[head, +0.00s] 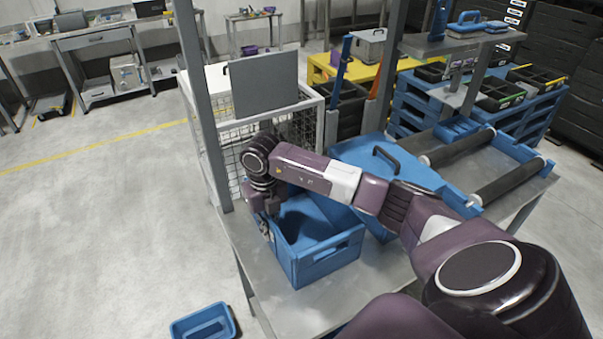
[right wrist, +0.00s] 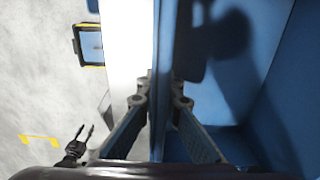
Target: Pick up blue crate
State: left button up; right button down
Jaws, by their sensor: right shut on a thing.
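The open-topped blue crate (head: 322,262) sits on the grey metal table (head: 270,290) in front of my base. My right gripper (head: 264,222) reaches down to its left wall from above. In the right wrist view the right fingers (right wrist: 163,100) are shut on the crate's wall (right wrist: 168,60), one finger on each side. The crate's inside shows at the right of that view, with the gripper's shadow on it. The crate appears to rest on the table. My left gripper (right wrist: 80,135) shows small at the lower left of the right wrist view, empty, its fingers apart.
A blue lidded box (head: 385,165) with a black handle stands close behind the crate. A roller frame (head: 480,165) is at the right, and a wire cage (head: 215,130) behind. A post (head: 200,100) rises at the table's left edge. Another blue bin (head: 203,323) stands on the floor.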

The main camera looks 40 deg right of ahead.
jog(key=shift+w+r, duration=0.1)
jog(key=shift+r, duration=0.05)
jog(key=shift+r, duration=0.6)
notch_tip(320, 180, up, 13)
jog(key=b, duration=0.2)
jog(key=shift+b, duration=0.3)
notch_tip(320, 180, up, 6)
jog(key=shift+f+p, duration=0.2)
jog(key=shift+p, duration=0.35)
